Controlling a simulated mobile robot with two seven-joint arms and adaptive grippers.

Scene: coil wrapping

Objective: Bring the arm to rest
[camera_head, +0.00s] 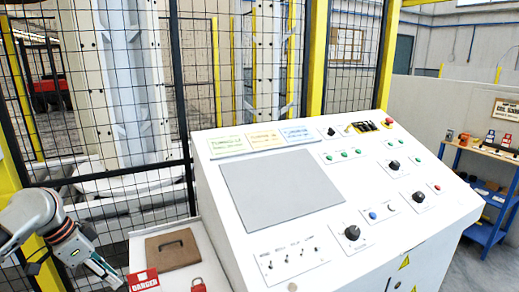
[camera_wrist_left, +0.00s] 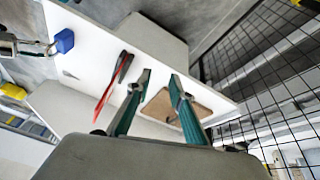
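My left gripper (camera_head: 108,272) is at the lower left of the head view, beside the white side shelf of the control desk. In the left wrist view its two green-and-grey fingers (camera_wrist_left: 160,77) stand apart with nothing between them but the white surface beyond. A red DANGER tag (camera_head: 143,280) lies close to the fingertips in the head view.
The sloped control desk (camera_head: 275,190) has knobs, buttons and a grey screen. A red padlock (camera_head: 198,286) is at the shelf's front; a blue padlock (camera_wrist_left: 64,41) shows in the left wrist view. Black mesh fencing (camera_head: 180,100) stands behind. A blue shelf rack (camera_head: 482,235) is at right.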

